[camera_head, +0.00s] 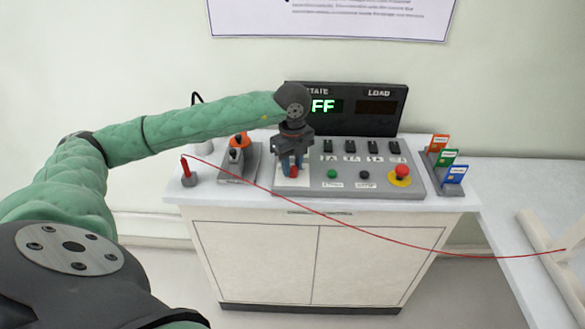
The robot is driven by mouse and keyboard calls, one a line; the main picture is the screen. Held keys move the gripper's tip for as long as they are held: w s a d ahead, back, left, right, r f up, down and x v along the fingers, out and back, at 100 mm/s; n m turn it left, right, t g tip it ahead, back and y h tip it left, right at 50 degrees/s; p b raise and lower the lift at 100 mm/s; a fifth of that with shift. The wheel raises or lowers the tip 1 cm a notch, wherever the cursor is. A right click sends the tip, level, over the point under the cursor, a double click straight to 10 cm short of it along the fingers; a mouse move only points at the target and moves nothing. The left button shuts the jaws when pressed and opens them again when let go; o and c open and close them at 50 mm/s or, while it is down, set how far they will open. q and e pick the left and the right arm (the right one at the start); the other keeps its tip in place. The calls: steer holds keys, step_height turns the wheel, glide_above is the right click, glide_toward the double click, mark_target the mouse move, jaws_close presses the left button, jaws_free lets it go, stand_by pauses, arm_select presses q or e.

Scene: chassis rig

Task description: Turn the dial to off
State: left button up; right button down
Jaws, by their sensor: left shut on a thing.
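The control console (330,185) stands on a white cabinet. The dial (294,172) is at the console's left end, and a small red part of it shows between my fingers; most of it is hidden. My left gripper (291,168) points down over the dial and is shut on it. The display panel (345,88) behind has a STATE window (326,106) with green letters "FF" visible; its left part is hidden by my wrist. The LOAD window (377,107) is dark. My right gripper is not in view.
Several black switches (349,147) and a red mushroom button (401,171) are right of my gripper. A lever unit (238,158) is to its left. A red wire runs from a red post (187,174) across the cabinet front. Coloured cards (447,158) stand at right.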

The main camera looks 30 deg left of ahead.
mark_target(293, 168)
arm_select(q)
steer(key=shift+r+n, duration=0.1)
steer(key=shift+n, duration=0.4)
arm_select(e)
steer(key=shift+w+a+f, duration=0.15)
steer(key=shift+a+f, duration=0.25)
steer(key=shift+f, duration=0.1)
arm_select(q)
steer(key=o, duration=1)
steer(key=shift+c, duration=0.2)
step_height(293, 168, up, 7)
steer(key=shift+b, duration=0.85)
steer(key=shift+r, duration=0.35)
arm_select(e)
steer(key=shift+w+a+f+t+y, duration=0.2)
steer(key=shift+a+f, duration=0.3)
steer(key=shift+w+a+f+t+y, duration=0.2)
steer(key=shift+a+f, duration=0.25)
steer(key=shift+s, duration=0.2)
